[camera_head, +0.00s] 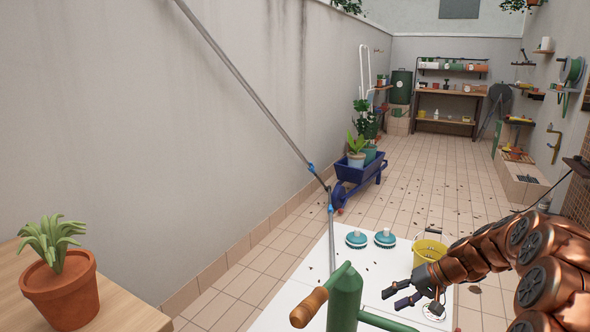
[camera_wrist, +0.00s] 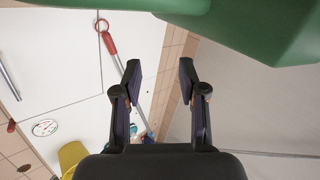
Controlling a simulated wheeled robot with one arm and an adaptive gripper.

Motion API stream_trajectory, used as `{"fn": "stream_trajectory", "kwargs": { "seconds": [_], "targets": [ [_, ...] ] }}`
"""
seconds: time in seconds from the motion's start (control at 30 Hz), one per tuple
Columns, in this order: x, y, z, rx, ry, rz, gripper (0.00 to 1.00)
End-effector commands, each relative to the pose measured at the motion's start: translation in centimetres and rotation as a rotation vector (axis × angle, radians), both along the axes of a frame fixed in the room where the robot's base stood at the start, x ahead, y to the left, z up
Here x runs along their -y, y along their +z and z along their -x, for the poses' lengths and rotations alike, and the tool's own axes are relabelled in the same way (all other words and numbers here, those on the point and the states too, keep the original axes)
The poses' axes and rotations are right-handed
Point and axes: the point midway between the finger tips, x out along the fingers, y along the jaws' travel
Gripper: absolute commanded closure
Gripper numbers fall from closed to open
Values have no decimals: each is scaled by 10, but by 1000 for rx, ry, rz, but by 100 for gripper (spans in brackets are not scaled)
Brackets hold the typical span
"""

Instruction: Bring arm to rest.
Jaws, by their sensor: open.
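My arm (camera_head: 490,255), in copper-coloured segments, reaches in from the right in the head view. My gripper (camera_head: 396,297) is at its end, low and right of the green post with the crank. In the wrist view my gripper (camera_wrist: 160,70) has its two dark fingers apart, with nothing held between them. Behind the gap lie a white surface edge and the tiled floor. A large green body (camera_wrist: 250,25) fills the top right of the wrist view, close beyond the fingertips. I cannot tell whether anything touches it.
A green post (camera_head: 344,298) with a wooden crank handle (camera_head: 309,307) stands in front. A white surface (camera_head: 305,285) carries two blue brushes (camera_head: 356,239) and a yellow bucket (camera_head: 428,250). A potted plant (camera_head: 60,285) stands left. A blue wheelbarrow (camera_head: 358,173) is behind; the tiled floor beyond is mostly open.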

Motion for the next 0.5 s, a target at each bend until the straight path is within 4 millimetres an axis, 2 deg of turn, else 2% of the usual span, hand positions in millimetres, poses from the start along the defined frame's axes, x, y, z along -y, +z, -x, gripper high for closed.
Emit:
{"fn": "stream_trajectory", "kwargs": {
  "seconds": [0.03, 0.1, 0.3, 0.5],
  "targets": [
    [-14, 27, 10, -9, 25, 10, 59],
    [-30, 50, 25, -27, 57, 26, 59],
    [-69, 106, 72, -78, 135, 85, 59],
    [-97, 158, 124, -124, 200, 158, 59]
  ]
}}
